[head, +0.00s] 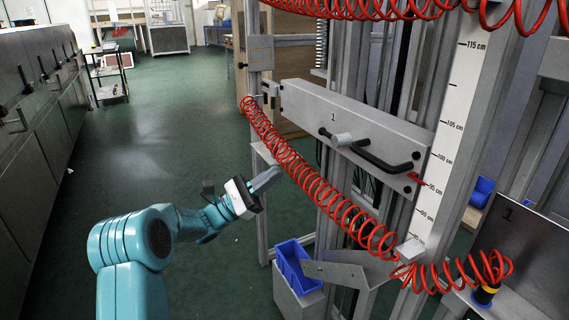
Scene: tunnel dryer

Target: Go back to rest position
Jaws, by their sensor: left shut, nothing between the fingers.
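My left gripper (266,180) is at the end of my teal arm, which comes in from the lower left. Its fingers are shut with nothing visible between them. It points right, toward the metal frame and the red coiled hose (310,180), and looks close to the hose in the picture. I cannot tell whether they touch. My right gripper does not show.
A grey panel marked 1 (350,128) with a black handle (372,155) is on the frame, beside a centimetre scale (462,110). A blue bin (297,268) stands low at the frame. Grey cabinets (30,130) line the left; green floor (170,110) between is clear.

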